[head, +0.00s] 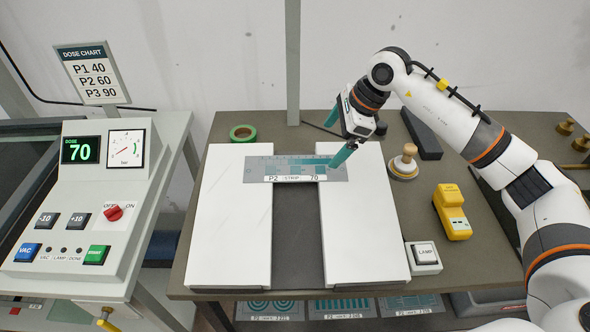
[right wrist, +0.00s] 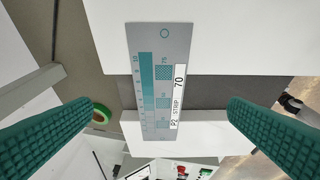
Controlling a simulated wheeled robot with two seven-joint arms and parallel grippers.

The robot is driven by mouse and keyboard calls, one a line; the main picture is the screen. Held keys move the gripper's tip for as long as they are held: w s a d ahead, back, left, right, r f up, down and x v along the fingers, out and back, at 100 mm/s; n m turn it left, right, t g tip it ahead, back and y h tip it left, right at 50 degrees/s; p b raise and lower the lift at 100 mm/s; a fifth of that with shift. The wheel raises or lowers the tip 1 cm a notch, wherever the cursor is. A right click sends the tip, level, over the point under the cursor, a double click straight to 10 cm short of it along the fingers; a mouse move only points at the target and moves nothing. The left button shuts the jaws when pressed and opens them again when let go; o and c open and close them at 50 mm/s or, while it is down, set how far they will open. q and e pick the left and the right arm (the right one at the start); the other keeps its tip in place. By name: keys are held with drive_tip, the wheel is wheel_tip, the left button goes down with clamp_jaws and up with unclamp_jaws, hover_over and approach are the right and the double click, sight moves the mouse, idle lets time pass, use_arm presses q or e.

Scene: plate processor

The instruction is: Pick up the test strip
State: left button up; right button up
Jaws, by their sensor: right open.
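The test strip (head: 262,163) is a flat grey plate with teal patches and a white label reading "P2 STRIP 70". It lies across the gap between two white slabs, the left slab (head: 228,225) and the right slab (head: 365,230). The strip also shows in the right wrist view (right wrist: 150,40), between the fingers. My right gripper (head: 331,147) is open and empty, with teal fingers, over the strip's right part. In the right wrist view its fingers (right wrist: 160,110) stand wide on either side of the strip, apart from it. My left gripper is not in view.
A green tape roll (head: 243,133) lies behind the left slab. A wooden-handled stamp (head: 404,163), a yellow device (head: 452,211), a dark block (head: 421,134) and the LAMP switch (head: 424,256) are at the right. A control panel (head: 85,205) showing dose 70 stands left.

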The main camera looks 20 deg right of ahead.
sight(311, 167)
drive_tip(key=p+x, duration=0.1)
drive_tip(key=x, duration=0.3)
drive_tip(key=shift+w+a, duration=0.1)
drive_tip(key=shift+w, duration=0.05)
drive_tip(key=p+x, duration=0.2)
drive_tip(key=x, duration=0.2)
drive_tip(key=shift+f, duration=0.15)
drive_tip(key=shift+w+a+f, duration=0.15)
drive_tip(key=shift+f, duration=0.35)
drive_tip(key=shift+r, duration=0.1)
drive_tip(key=c, duration=1.1)
